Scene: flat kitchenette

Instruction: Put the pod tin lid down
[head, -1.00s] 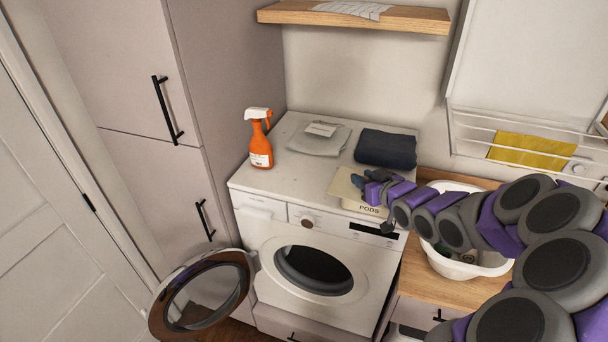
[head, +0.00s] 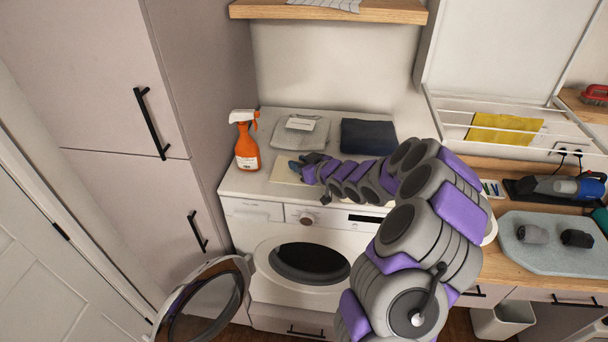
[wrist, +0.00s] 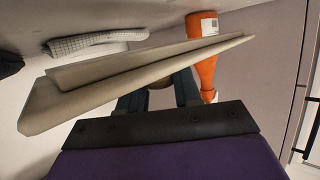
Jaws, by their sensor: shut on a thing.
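The pod tin lid (head: 285,169) is a flat pale cream plate. In the head view it is over the front part of the washing machine's white top (head: 236,178), in front of a folded grey cloth. My gripper (head: 306,162) is shut on the lid from the right and partly covers it. In the wrist view the lid (wrist: 110,82) is a thin, slanted beige sheet with a turned rim, running across my gripper's fingers (wrist: 160,92). I cannot tell whether the lid touches the top. The pod tin is hidden behind my arm.
An orange spray bottle (head: 247,142) stands just left of the lid. The grey cloth (head: 300,131) and a dark folded towel (head: 368,136) lie behind. The round washer door (head: 205,305) hangs open at the lower left. A tray (head: 552,244) lies on the right counter.

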